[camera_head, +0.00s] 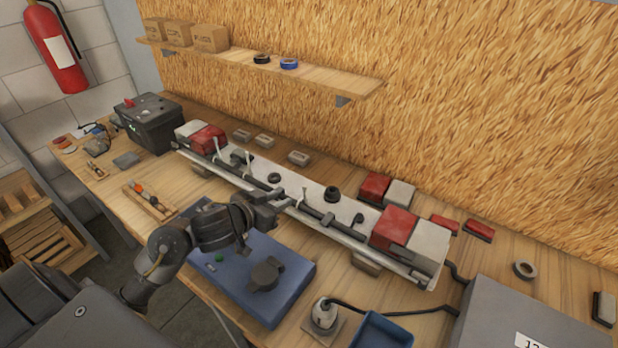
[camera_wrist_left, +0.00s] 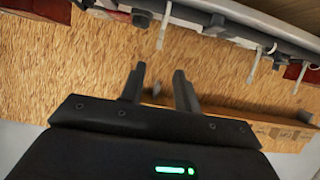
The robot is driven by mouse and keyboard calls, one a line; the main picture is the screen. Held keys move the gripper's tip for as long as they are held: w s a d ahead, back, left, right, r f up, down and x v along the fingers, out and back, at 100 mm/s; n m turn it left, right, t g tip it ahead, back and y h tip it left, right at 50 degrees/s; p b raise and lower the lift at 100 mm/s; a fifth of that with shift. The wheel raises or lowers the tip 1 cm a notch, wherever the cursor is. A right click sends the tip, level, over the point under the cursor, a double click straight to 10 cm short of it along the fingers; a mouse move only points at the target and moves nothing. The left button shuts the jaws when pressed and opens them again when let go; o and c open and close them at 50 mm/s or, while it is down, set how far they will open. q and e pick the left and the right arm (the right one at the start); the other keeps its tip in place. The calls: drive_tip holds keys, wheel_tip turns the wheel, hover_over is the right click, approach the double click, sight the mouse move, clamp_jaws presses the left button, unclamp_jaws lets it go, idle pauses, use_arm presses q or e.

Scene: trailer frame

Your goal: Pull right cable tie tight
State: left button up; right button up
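A long pale trailer bar (camera_head: 310,190) carries a dark cable along its front. Several thin white cable ties stand up from it. The rightmost tie (camera_head: 304,194) is at mid-bar in the head view. In the left wrist view a white tie (camera_wrist_left: 163,25) hangs from the bar beyond the fingertips, apart from them; another tie (camera_wrist_left: 255,66) is farther right. My left gripper (camera_head: 280,198) is at the bar's front edge, close to the rightmost tie. In the wrist view its fingers (camera_wrist_left: 159,70) are apart with nothing held between them. My right gripper is out of view.
Red-and-white lamps (camera_head: 393,230) sit at the bar's ends. A blue mat (camera_head: 240,262) lies in front. A black battery box (camera_head: 148,120) stands at left, a grey box (camera_head: 530,315) at front right. A shelf (camera_head: 330,80) hangs on the wall behind.

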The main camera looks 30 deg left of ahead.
sight(304, 188)
use_arm(q)
drive_tip(key=b+x, duration=0.1)
drive_tip(key=x, duration=0.9)
drive_tip(key=shift+w+d+r, duration=0.1)
drive_tip(key=shift+d, duration=0.05)
clamp_jaws()
